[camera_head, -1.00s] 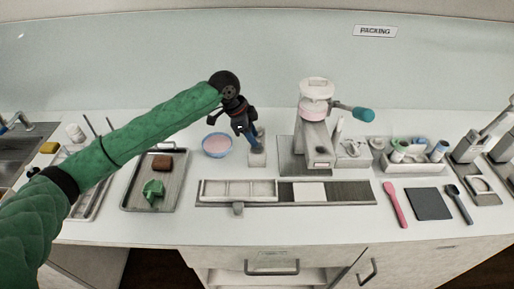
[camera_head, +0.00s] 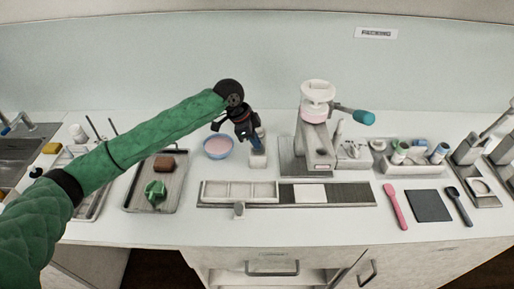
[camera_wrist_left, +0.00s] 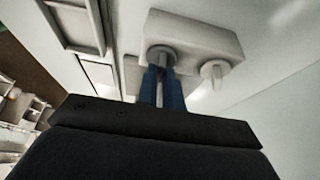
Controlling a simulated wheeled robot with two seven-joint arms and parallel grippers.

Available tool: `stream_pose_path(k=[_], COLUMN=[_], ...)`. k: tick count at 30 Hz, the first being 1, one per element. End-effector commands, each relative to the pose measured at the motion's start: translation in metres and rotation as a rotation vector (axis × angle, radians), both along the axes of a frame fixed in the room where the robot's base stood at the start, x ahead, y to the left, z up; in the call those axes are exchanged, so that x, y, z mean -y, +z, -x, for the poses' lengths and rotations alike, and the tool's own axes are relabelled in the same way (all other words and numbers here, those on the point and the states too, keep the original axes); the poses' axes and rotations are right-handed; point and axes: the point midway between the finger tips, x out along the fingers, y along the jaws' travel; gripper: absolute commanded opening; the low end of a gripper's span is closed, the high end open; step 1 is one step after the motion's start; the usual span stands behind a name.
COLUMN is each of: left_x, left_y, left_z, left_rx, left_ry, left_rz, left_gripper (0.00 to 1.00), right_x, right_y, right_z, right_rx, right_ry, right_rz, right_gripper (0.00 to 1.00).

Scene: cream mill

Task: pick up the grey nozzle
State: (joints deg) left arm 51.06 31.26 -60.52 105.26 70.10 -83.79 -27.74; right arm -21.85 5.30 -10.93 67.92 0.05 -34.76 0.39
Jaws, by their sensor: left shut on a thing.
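The grey nozzle (camera_wrist_left: 162,57) shows in the left wrist view between the blue fingers of my left gripper (camera_wrist_left: 161,88). The gripper is shut on it. The nozzle's wide end is at a pale block stand (camera_wrist_left: 195,35); I cannot tell whether it is clear of the stand. A paler nozzle (camera_wrist_left: 214,72) stands beside it on the same block. In the head view my left gripper (camera_head: 257,137) points down at the stand (camera_head: 258,159), and its fingers hide most of the nozzle. My right gripper is not in view.
A blue bowl of pink cream (camera_head: 217,146) stands just left of the gripper. The mill (camera_head: 317,135) stands to the right. A long rack (camera_head: 240,191) lies in front. A tray (camera_head: 138,190) with a brown block and a green item is at the left.

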Motion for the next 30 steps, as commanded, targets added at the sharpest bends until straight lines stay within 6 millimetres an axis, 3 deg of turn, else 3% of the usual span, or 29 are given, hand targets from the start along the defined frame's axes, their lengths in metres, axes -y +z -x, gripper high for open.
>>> stream_pose_path(k=[5, 9, 21, 30], left_x=[0.0, 0.0, 0.0, 0.001], left_y=[0.007, 0.025, 0.086, 0.1], left_z=[0.0, -0.001, -0.001, 0.0], left_rx=[0.001, 0.003, 0.002, 0.0], left_ry=[-0.001, 0.0, 0.001, 0.0], left_rz=[0.0, 0.001, 0.001, 0.001], left_gripper=[0.0, 0.0, 0.0, 0.0], right_x=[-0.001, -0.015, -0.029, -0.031], right_y=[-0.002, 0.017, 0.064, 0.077], right_z=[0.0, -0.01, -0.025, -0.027], right_rx=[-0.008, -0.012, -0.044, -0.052], right_ry=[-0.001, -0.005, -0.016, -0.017], right_rz=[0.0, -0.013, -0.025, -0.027], right_gripper=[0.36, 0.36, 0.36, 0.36])
